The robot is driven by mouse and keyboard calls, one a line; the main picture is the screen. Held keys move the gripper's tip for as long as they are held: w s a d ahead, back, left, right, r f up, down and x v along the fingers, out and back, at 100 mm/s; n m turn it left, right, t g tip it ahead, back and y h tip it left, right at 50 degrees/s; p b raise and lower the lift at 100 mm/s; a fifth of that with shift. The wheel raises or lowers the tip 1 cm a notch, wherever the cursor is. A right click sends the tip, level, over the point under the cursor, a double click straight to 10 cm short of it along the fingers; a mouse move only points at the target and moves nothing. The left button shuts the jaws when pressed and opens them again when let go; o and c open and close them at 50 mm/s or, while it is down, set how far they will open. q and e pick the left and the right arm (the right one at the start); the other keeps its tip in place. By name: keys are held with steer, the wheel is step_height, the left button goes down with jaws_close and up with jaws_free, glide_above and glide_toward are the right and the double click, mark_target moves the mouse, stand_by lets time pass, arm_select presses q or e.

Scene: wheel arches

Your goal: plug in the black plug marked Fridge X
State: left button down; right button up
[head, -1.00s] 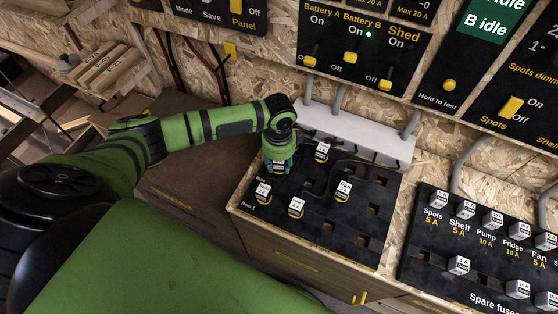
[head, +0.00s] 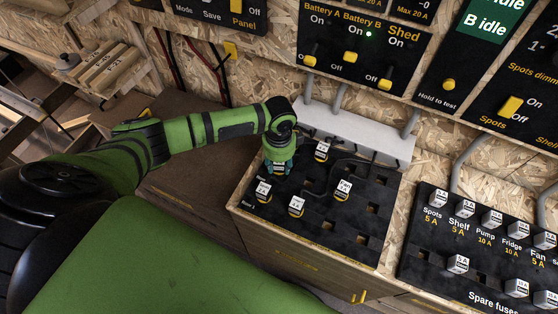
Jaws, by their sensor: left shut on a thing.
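My left gripper (head: 279,165) points down at the back left of the black socket panel (head: 330,240). It is shut on a plug with a white label (head: 280,169), whose text is too small to read. Whether that plug is seated in a socket cannot be told. Other labelled plugs stand on the panel: one at the back (head: 321,151), one at the left (head: 263,190), one at the front (head: 297,206) and one at the middle right (head: 343,189). I cannot tell which is marked Fridge X. My right gripper is not in view.
A pale cable trough (head: 350,130) runs behind the panel, with dark cables coming over it. A fuse board (head: 480,245) stands to the right. Switch panels (head: 365,50) hang on the wall above. Empty sockets lie at the panel's right side.

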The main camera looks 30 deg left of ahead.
arm_select(q)
steer(key=c, duration=0.7)
jaws_free()
steer(key=o, duration=0.5)
steer(key=shift+r, duration=0.1)
step_height(320, 180, up, 9)
steer(key=p, duration=0.9)
steer(key=shift+p, duration=0.35)
